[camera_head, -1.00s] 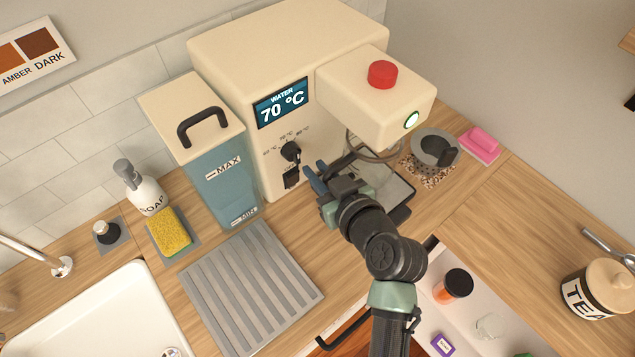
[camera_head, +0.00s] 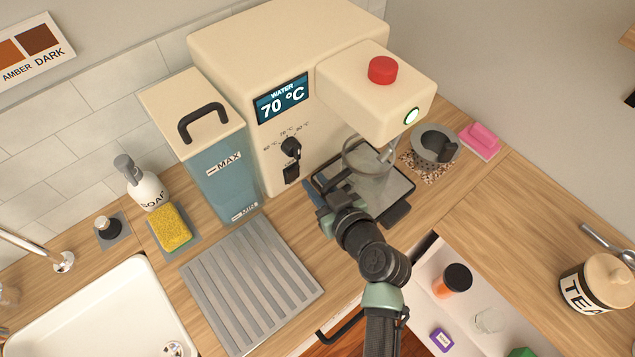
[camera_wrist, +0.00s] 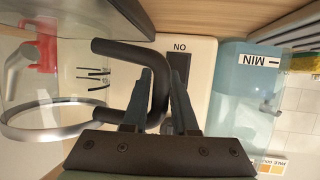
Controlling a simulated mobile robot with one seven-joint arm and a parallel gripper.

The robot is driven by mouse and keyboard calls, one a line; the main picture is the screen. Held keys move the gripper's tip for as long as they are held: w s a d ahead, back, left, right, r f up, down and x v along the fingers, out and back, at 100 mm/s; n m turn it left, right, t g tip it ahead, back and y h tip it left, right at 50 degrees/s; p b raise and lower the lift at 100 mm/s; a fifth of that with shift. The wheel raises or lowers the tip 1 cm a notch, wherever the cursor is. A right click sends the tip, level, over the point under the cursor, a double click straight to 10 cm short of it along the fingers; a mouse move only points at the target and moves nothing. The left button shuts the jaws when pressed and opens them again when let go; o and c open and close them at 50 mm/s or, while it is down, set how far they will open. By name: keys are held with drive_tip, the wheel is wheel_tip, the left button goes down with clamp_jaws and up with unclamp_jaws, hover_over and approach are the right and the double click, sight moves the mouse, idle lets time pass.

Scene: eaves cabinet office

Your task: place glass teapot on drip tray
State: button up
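The glass teapot (camera_head: 375,185) is clear, with a metal rim and a dark handle. In the head view it is over the drip tray (camera_head: 408,187), under the machine's overhanging head; I cannot tell whether its base touches the tray. In the wrist view its rim (camera_wrist: 45,135) is at left, and its dark handle (camera_wrist: 157,85) passes between my fingers. My gripper (camera_head: 328,200) is beside the teapot on its left and appears shut on the handle. My arm and gripper hide part of the teapot and tray. The wrist picture is upside down.
The cream machine (camera_head: 290,50) stands behind, its head (camera_head: 375,100) close above the teapot. A blue water tank (camera_head: 222,180) and a ridged grey mat (camera_head: 250,285) are at left. An open drawer (camera_head: 430,310) lies in front.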

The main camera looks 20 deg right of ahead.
drive_tip(key=shift+o, duration=1.3)
drive_tip(key=shift+r, duration=0.1)
drive_tip(key=shift+r, duration=0.15)
drive_tip(key=b+v, duration=0.2)
drive_tip(key=v, duration=1)
drive_tip(key=w+a+r+t, duration=0.2)
drive_tip(key=w+r, duration=0.2)
drive_tip(key=r, duration=0.6)
drive_tip(key=w+a+r+t, duration=0.2)
drive_tip(key=w+a+r, duration=0.15)
drive_tip(key=r, duration=0.55)
drive_tip(key=w+a+r+t, duration=0.2)
drive_tip(key=w+r+t, duration=0.15)
drive_tip(key=r, duration=0.65)
drive_tip(key=s+a+r+t, duration=0.2)
drive_tip(key=s+r, duration=0.1)
drive_tip(key=r, duration=0.5)
drive_tip(key=s+a+r+m+t+h, duration=0.1)
drive_tip(key=s+a+r+t, duration=0.1)
drive_tip(key=r, duration=0.6)
drive_tip(key=s+a+r+t, duration=0.2)
drive_tip(key=s+r, duration=0.2)
drive_tip(key=r, duration=0.5)
drive_tip(key=shift+a+m+h, duration=0.3)
drive_tip(key=shift+m+h, duration=0.1)
